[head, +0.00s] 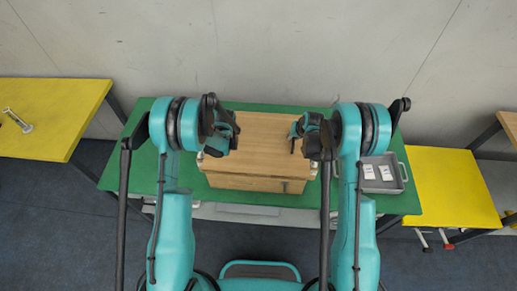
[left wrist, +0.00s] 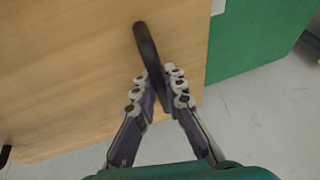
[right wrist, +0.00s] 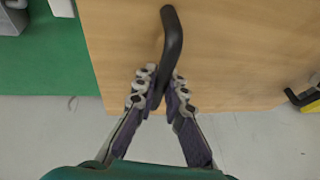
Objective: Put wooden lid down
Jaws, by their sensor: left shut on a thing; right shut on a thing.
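A flat wooden lid (head: 265,130) lies level over a wooden box (head: 250,184) in the middle of the green table; I cannot tell whether it touches the box. My left gripper (head: 226,140) is at the lid's left side. In the left wrist view, the left gripper (left wrist: 160,90) is shut on a black handle (left wrist: 147,45) on the wood. My right gripper (head: 300,131) is at the lid's right side. In the right wrist view, the right gripper (right wrist: 160,88) is shut on another black handle (right wrist: 173,35). The box's inside is hidden.
The green table (head: 145,172) has a grey tray (head: 383,186) with small white items at its right. A yellow table (head: 45,115) stands left, with a metallic object (head: 18,121) on it. Another yellow surface (head: 450,190) stands right. A wall is behind.

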